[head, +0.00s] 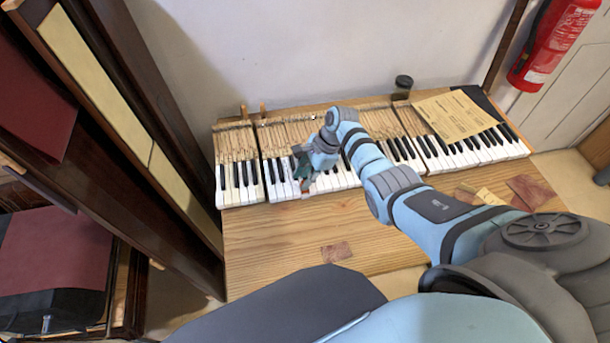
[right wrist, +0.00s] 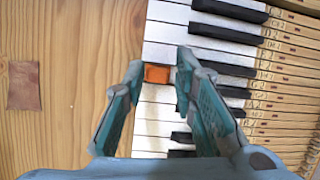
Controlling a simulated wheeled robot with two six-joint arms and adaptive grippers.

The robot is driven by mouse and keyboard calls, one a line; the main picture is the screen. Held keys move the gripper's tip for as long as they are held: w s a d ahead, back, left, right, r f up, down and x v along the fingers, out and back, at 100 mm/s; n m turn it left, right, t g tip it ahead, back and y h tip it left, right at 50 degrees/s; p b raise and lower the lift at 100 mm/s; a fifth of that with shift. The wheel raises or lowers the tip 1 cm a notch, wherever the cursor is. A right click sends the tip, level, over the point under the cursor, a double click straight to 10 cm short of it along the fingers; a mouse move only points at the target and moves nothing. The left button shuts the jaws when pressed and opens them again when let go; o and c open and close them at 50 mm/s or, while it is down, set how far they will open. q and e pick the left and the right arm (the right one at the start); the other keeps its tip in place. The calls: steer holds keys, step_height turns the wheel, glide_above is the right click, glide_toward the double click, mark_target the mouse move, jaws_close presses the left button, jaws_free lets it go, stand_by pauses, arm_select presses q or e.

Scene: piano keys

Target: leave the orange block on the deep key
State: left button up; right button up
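A small orange block (right wrist: 157,74) sits at the front ends of the white keys (right wrist: 158,110) in the right wrist view. My right gripper (right wrist: 161,58) is over it, with one finger on each side. The left finger is close against the block, and a narrow gap shows by the right one. In the head view my right gripper (head: 303,178) is low over the left part of the keyboard (head: 336,180) and largely hides the block. I cannot tell which key is the deep one. My left gripper is out of view.
A yellowed sheet (head: 450,115) lies over the right keys. A dark jar (head: 403,86) stands behind. A dark wooden cabinet (head: 150,150) rises at the left.

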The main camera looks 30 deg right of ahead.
steer(key=shift+f, duration=0.1)
steer(key=o, duration=0.6)
step_height(320, 180, up, 3)
steer(key=p, duration=0.3)
steer(key=shift+r, duration=1.05)
steer(key=shift+f, duration=0.15)
